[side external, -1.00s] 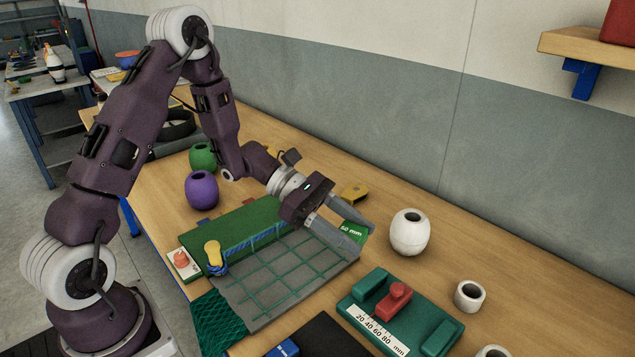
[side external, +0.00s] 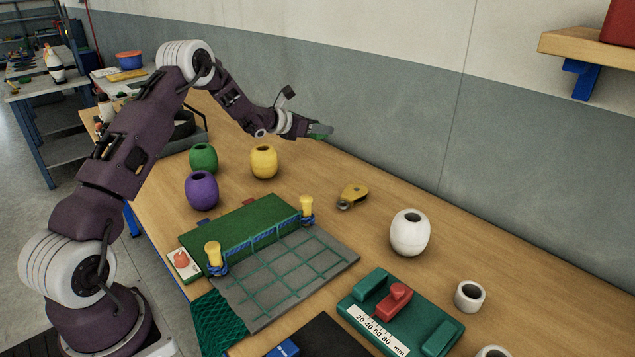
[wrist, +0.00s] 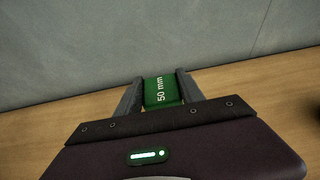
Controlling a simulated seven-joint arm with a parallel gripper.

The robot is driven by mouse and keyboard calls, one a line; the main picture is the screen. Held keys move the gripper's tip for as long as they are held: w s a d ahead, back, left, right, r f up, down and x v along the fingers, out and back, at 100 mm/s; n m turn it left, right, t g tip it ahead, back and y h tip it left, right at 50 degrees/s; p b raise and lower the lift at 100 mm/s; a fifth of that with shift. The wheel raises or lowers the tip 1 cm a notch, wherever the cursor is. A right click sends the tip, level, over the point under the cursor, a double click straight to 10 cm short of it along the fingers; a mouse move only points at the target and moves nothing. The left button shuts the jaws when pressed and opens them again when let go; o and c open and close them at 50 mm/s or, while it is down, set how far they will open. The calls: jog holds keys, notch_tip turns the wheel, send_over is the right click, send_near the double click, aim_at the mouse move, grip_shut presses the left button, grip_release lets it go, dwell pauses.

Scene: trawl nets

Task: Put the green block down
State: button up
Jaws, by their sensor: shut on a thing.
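In the side view my gripper (side external: 322,131) is raised near the back of the table, close to the wall. Only a small part of the green block (side external: 318,137) shows there, below the fingers. It appears to be held above the table; the exact height is hard to tell.
Yellow (side external: 264,163), green (side external: 203,158) and purple (side external: 202,190) floats stand left. A net panel on a grey plate (side external: 250,318) and a green gauge base (side external: 420,318) are in front. Bare wood lies along the wall.

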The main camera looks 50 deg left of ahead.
aim_at(319, 181)
notch_tip(319, 181, down, 15)
jog(key=shift+d+r, duration=0.1)
jog(key=shift+d, duration=0.05)
jog(key=shift+f, duration=0.2)
jog(key=o, duration=1.4)
jog(key=shift+r, duration=0.1)
